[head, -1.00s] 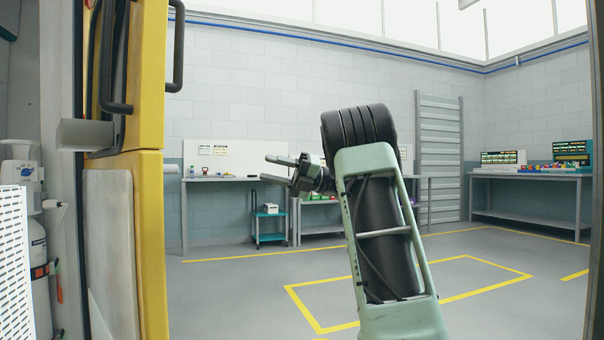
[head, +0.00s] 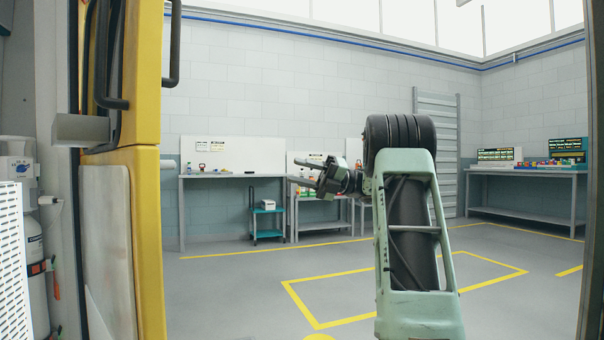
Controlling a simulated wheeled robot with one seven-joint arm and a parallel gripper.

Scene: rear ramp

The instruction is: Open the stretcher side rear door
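A yellow door (head: 147,220) stands upright at the left of the head view, seen nearly edge-on, with open floor showing to its right. Black bar handles (head: 173,45) show along its upper part, and a pale panel (head: 108,240) covers the lower part of its inner face. I cannot tell whether it is the stretcher side door. My gripper (head: 301,172) is in the middle of the view, pointing left toward the door, well apart from it in the picture. Its two fingers are spread, with nothing seen between them.
A white cylinder (head: 37,270) and a white perforated panel (head: 12,265) stand at the left edge. A dark post (head: 596,200) edges the right side. Beyond are workbenches (head: 235,175), a teal cart (head: 266,222) and a wall ladder (head: 437,105). The yellow-marked floor (head: 400,255) is mostly clear.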

